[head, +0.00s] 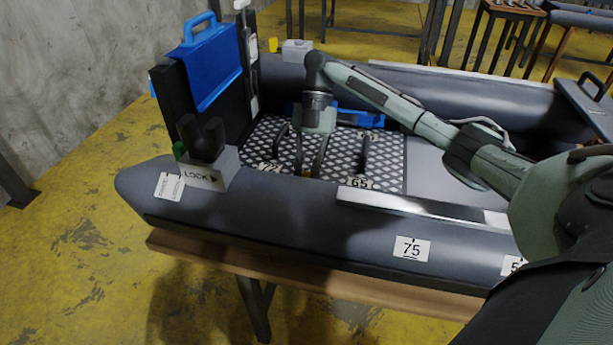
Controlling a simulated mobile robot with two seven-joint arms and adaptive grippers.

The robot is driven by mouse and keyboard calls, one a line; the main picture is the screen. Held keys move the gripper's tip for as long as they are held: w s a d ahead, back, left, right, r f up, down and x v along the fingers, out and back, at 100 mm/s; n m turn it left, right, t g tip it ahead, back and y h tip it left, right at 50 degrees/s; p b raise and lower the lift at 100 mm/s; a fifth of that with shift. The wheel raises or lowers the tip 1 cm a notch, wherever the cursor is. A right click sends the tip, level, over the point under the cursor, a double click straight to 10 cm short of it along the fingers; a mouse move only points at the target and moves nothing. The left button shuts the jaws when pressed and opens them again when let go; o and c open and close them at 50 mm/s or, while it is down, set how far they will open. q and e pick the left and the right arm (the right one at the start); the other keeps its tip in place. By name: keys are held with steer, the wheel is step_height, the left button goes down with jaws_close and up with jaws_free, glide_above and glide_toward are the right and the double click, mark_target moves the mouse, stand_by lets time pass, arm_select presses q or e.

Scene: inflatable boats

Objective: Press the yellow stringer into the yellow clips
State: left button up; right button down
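My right arm reaches in from the right over the grey inflatable boat (290,225). Its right gripper (308,168) points down over the patterned floor panel (385,170). Its dark fingers look apart, with a tiny orange-yellow spot low between them, too small to identify. I cannot make out a yellow stringer. A bright metal strip (420,209) lies along the near tube. My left gripper is out of view.
A grey block marked LOCK (205,176) with dark knobs sits on the near tube. A black transom board (185,105) with a blue clamp plate (212,65) stands at left. Dark curved pieces stand by tags 22 and 65 (359,182). The boat rests on a wooden bench (300,275).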

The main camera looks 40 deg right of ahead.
steer(key=shift+f, duration=0.25)
steer(key=c, duration=1.4)
jaws_free()
steer(key=v, duration=1.2)
steer(key=shift+a, duration=0.1)
